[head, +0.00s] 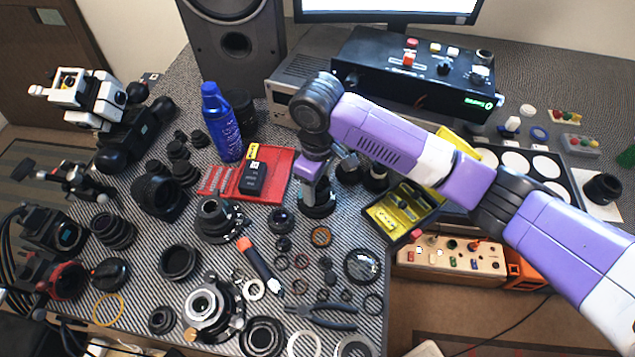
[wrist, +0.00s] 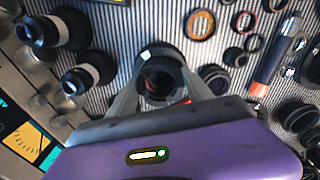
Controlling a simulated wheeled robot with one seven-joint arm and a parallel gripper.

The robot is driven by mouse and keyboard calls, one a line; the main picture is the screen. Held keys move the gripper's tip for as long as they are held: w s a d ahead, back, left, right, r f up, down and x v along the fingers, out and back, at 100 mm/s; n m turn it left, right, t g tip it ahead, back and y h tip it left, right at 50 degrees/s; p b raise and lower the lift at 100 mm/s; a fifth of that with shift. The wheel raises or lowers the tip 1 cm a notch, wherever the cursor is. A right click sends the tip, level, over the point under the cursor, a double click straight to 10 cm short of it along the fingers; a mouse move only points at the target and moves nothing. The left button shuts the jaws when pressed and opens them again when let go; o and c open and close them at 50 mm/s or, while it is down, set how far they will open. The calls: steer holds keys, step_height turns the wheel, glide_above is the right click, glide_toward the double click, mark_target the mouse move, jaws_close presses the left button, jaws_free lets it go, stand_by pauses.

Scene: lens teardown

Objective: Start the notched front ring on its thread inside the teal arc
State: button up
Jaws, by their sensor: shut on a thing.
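My gripper (head: 316,192) points down over a dark round lens part (head: 318,210) near the middle of the bench in the head view. In the wrist view my gripper (wrist: 160,88) has a finger on each side of a black ring (wrist: 160,74), which I take to be the notched front ring. It is shut on this ring. The ring sits at or just above the dark lens part; I cannot tell whether they touch. The teal arc and the ring's notches cannot be made out. A small red patch shows beside the right finger in the wrist view.
A yellow-lined case (head: 400,210) is close on the right. Two dark cylinders (wrist: 83,78) stand beside the gripper.

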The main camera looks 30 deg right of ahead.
steer(key=shift+f, duration=0.2)
stand_by(0.4)
steer(key=o, duration=1.4)
steer(key=shift+r, duration=3.95)
